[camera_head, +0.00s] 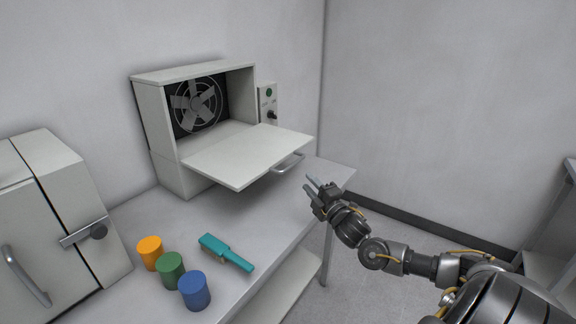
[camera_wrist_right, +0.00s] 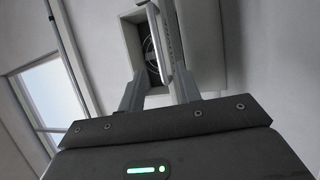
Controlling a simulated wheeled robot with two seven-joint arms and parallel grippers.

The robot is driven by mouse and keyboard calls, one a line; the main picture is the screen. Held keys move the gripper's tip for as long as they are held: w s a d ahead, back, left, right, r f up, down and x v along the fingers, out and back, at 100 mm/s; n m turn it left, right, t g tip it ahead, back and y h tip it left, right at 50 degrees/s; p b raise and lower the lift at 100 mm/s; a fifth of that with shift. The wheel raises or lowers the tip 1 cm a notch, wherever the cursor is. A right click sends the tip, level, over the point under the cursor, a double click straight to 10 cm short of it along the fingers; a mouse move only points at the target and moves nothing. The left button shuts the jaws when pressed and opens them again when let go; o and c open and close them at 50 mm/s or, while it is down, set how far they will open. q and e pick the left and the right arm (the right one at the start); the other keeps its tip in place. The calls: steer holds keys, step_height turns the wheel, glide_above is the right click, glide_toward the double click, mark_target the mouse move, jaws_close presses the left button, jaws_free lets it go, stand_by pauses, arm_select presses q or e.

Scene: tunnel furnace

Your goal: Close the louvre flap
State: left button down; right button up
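The louvre flap (camera_head: 250,155) is a pale grey panel on the front of a box-shaped fan housing (camera_head: 165,120). It is folded down, nearly level, and sticks out over the bench, so the housing's front stands open. A curved metal handle (camera_head: 288,164) is fixed near its outer right edge. My right gripper (camera_head: 313,184) is open and empty, to the right of and a little below the handle, apart from it. In the right wrist view, my two spread fingers (camera_wrist_right: 158,82) point towards the flap (camera_wrist_right: 165,35), seen nearly edge-on. My left gripper is not in view.
A fan (camera_head: 196,103) sits inside the housing, with a control box (camera_head: 268,103) beside it. Orange (camera_head: 150,252), green (camera_head: 170,270) and blue (camera_head: 195,291) cylinders and a teal brush-like tool (camera_head: 226,252) lie on the bench (camera_head: 265,215). A grey cabinet (camera_head: 65,215) stands left.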

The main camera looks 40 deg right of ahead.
mark_target(293, 163)
steer(key=w, duration=0.3)
steer(key=w+r+p, duration=0.1)
steer(key=w, duration=0.3)
steer(key=w+d+r+p, duration=0.1)
steer(key=w, duration=0.2)
steer(key=shift+w, duration=0.25)
steer(key=shift+c, duration=0.3)
jaws_close()
steer(key=shift+r, duration=0.1)
